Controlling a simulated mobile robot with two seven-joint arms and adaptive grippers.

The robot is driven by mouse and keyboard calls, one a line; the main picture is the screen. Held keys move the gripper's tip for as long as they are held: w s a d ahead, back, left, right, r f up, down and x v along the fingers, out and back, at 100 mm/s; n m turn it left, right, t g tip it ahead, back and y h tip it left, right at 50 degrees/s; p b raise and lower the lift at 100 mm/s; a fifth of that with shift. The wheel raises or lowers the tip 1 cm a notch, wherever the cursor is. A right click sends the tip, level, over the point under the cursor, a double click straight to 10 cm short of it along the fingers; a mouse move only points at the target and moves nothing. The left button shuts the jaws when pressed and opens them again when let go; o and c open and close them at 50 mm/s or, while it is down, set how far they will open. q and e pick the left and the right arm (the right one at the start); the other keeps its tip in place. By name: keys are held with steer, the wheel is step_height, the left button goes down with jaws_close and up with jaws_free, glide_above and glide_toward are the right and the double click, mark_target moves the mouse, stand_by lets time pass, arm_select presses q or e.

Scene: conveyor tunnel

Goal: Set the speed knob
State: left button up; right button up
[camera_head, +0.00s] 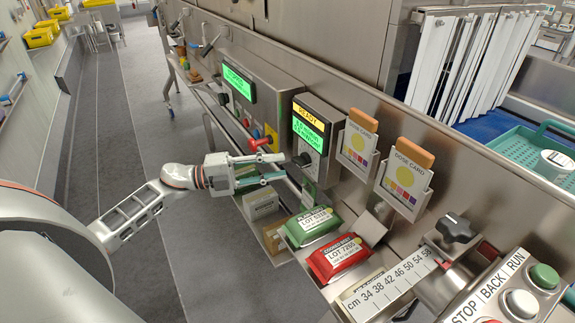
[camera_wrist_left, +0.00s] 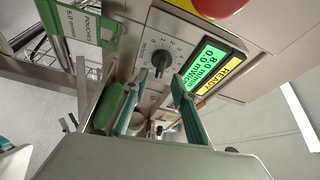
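The speed knob (camera_head: 303,159) is a small dark knob low on a grey control box (camera_head: 318,108) under a green screen. In the left wrist view the knob (camera_wrist_left: 160,62) is round and dark, with a pointer ridge, in the middle of a numbered m/min dial.
A red button (camera_wrist_left: 218,5) sits close by the dial. Green and red packets (camera_head: 338,257) lie below the box. Dose cards (camera_head: 405,180) hang in holders to the right.

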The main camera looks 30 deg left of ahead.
arm_select(q)
steer(key=v, duration=0.7)
steer(key=shift+s+a, duration=0.25)
steer(key=shift+a, duration=0.05)
